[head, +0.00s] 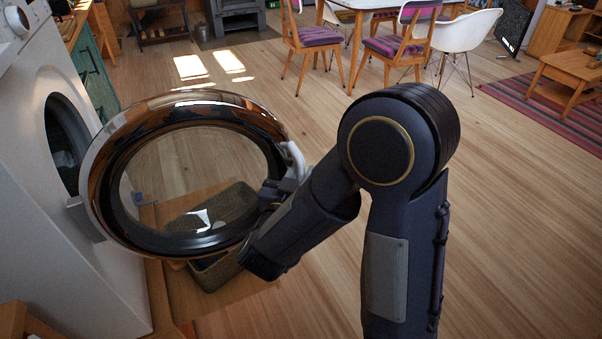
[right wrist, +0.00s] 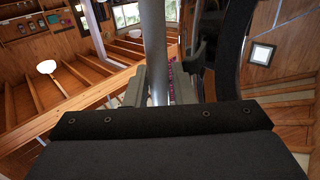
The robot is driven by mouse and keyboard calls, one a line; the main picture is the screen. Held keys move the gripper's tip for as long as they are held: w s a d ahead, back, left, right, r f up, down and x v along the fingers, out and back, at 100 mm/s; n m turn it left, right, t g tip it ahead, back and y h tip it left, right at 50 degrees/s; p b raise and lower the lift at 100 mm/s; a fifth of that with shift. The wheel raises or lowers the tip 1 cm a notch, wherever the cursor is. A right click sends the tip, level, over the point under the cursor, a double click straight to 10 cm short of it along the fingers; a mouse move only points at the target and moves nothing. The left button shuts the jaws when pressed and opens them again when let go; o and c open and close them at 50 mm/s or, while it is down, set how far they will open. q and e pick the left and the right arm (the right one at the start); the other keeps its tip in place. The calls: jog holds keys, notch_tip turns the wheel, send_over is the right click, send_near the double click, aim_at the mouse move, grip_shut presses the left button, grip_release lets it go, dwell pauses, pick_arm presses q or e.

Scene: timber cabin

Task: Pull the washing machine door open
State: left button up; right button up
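The white washing machine (head: 60,235) stands at the left of the head view. Its round door (head: 101,170), with a shiny copper-coloured rim and clear glass, stands swung out from the dark drum opening (head: 66,143). The pale door handle (head: 296,157) is on the door's right edge. My right gripper (head: 286,182) is at this handle. In the right wrist view the handle bar (right wrist: 154,45) runs between the two fingers of my right gripper (right wrist: 158,88), which look closed on it. The fingertips are partly hidden in the head view. My left gripper is out of view.
A green cabinet (head: 92,72) is beyond the machine. Chairs (head: 310,38) and a table are at the back.

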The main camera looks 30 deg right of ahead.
jog(key=shift+a, duration=0.1)
jog(key=v, duration=0.7)
jog(key=shift+s+a, duration=0.2)
jog(key=shift+s, duration=0.1)
